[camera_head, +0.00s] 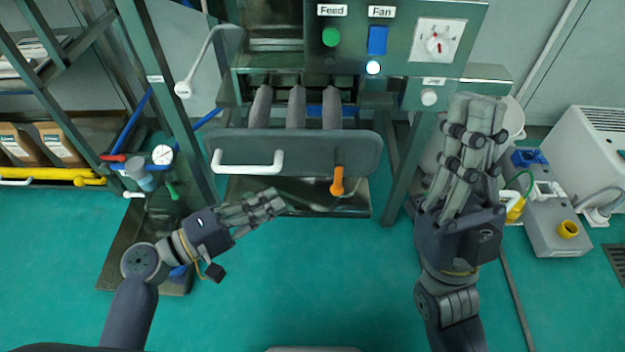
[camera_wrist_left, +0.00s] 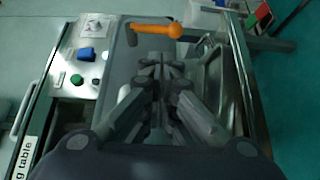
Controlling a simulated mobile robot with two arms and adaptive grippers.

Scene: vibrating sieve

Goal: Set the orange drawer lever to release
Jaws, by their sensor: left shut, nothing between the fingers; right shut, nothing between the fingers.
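The orange lever (camera_head: 337,181) hangs down on the right part of the drawer front (camera_head: 330,148). It also shows in the left wrist view (camera_wrist_left: 168,30), beyond my left fingers. The drawer has a white handle (camera_head: 248,166) on its left part. My left gripper (camera_head: 276,202) is shut and empty, below the white handle and to the left of the orange lever, apart from it in the head view. My right gripper (camera_head: 478,103) is shut and empty, raised to the right of the drawer near the machine's right leg.
The control panel above has a green Feed button (camera_head: 331,37), a blue Fan switch (camera_head: 378,40) and a red-marked dial (camera_head: 437,45). A white-knobbed lever (camera_head: 184,89) and a gauge (camera_head: 162,155) stand at left. Grey equipment (camera_head: 555,225) stands at right. The green floor in front is clear.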

